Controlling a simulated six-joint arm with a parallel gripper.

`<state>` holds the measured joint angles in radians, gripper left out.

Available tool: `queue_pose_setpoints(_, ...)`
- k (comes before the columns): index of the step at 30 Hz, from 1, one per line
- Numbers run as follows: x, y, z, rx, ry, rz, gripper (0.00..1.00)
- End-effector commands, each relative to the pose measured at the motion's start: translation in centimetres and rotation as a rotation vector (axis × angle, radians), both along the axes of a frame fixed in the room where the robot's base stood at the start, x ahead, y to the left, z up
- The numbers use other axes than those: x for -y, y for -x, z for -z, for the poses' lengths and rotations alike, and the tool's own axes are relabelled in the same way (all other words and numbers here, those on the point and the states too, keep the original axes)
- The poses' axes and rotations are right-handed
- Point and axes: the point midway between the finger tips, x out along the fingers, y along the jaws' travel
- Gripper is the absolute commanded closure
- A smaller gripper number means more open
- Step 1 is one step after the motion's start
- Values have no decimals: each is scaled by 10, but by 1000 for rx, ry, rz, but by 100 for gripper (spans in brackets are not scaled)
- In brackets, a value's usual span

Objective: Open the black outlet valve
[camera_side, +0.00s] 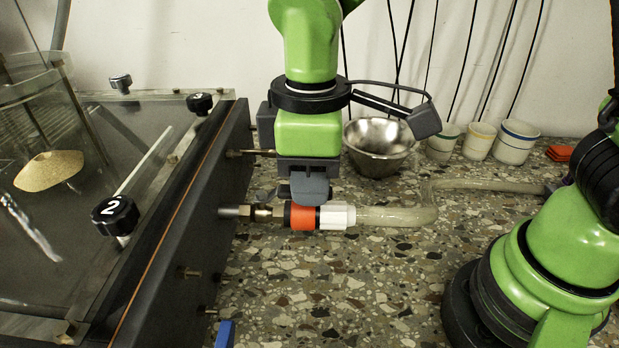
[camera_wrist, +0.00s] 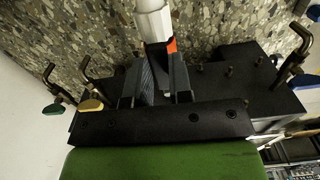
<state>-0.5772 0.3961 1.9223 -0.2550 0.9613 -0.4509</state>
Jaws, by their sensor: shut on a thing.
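The outlet valve (camera_side: 302,217) lies level just right of the tank's dark side wall. In the wrist view, my gripper's two fingers (camera_wrist: 158,88) straddle the valve below the orange part (camera_wrist: 171,45) and white connector (camera_wrist: 152,18). The fingers hide much of the black part, so its turned position cannot be told.
The tank (camera_side: 190,220) fills the left, with black knobs (camera_side: 115,215) on its frame. A clear hose (camera_side: 395,216) runs right from the connector. A metal bowl (camera_side: 379,146) and several cups (camera_side: 478,141) stand behind.

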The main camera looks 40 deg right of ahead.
Motion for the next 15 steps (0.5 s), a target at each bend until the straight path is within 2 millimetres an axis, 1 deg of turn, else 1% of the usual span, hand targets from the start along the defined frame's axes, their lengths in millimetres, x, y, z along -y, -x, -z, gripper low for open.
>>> queue_pose_setpoints(15,1,-2,-2,8,-1,-36,100)
